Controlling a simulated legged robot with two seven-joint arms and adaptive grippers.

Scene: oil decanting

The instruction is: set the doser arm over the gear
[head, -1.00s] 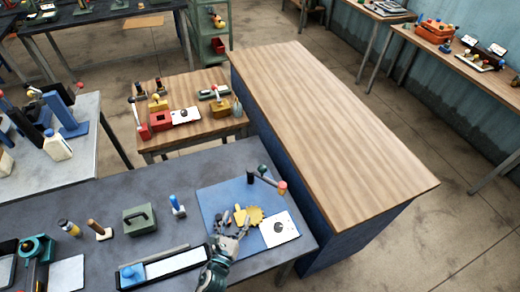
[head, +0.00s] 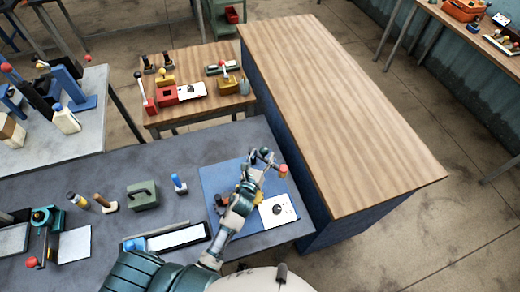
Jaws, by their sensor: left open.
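The blue mat (head: 212,182) lies on the grey table with the doser at its far right corner. The doser arm's orange-red tip (head: 283,171) shows just right of my left gripper (head: 262,155); most of its dark bar and post is hidden behind the gripper. My left gripper is open, its fingers spread around or just above the doser; I cannot tell whether they touch it. The yellow gear (head: 258,198) is mostly hidden under my left wrist. A white plate with a dark round knob (head: 278,210) lies to its right. My right gripper is out of view.
A tall wooden-topped bench (head: 335,110) rises close on the right. The table behind the mat's left side is clear.

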